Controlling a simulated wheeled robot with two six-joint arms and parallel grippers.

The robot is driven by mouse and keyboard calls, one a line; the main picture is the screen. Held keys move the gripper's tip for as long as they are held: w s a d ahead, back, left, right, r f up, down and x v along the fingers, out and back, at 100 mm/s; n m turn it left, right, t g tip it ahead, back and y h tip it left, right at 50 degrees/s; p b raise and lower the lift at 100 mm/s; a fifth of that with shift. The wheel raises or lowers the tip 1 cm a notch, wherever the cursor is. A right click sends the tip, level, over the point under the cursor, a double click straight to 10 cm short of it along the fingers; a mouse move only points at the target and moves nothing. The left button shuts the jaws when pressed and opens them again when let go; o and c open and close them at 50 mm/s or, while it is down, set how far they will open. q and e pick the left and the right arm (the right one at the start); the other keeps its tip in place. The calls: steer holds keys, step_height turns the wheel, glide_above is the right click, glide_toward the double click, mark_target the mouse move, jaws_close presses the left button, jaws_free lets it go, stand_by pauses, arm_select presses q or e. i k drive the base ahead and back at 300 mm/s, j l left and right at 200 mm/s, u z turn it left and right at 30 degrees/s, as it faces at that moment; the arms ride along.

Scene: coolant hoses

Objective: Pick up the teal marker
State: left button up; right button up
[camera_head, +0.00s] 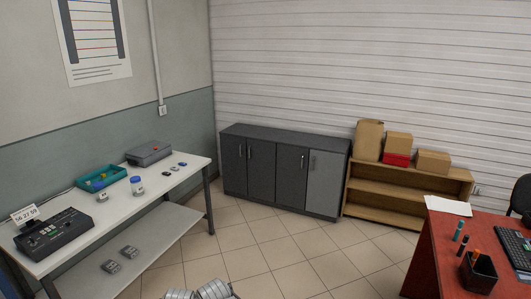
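A slim teal marker (458,231) stands upright, as far as I can tell, on the red desk (432,262) at the right of the head view. A second marker (462,246), dark with an orange-red end, is just in front of it. A dark pen cup (478,274) with an orange-topped item in it stands nearer to me. Neither of my grippers shows; only pale grey ribbed parts, likely mine, appear at the bottom edge.
White paper (448,205) and a black keyboard (516,250) lie on the desk; a dark chair is behind it. A white bench (120,212) stands left, grey cabinets (283,170) and a wooden shelf (395,197) at the back. The tiled floor (275,245) between is clear.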

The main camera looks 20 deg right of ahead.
mark_target(460, 223)
steer(key=i+l+z, duration=0.1)
steer(key=z, duration=0.4)
steer(key=i+z, duration=0.25)
steer(key=z, duration=0.25)
steer(key=i+z, duration=0.2)
steer(key=z, duration=0.25)
steer(key=i+j+z, duration=0.15)
steer(key=z, duration=0.35)
steer(key=i+j+z, duration=0.15)
steer(key=i+z, duration=0.15)
steer(key=z, duration=0.15)
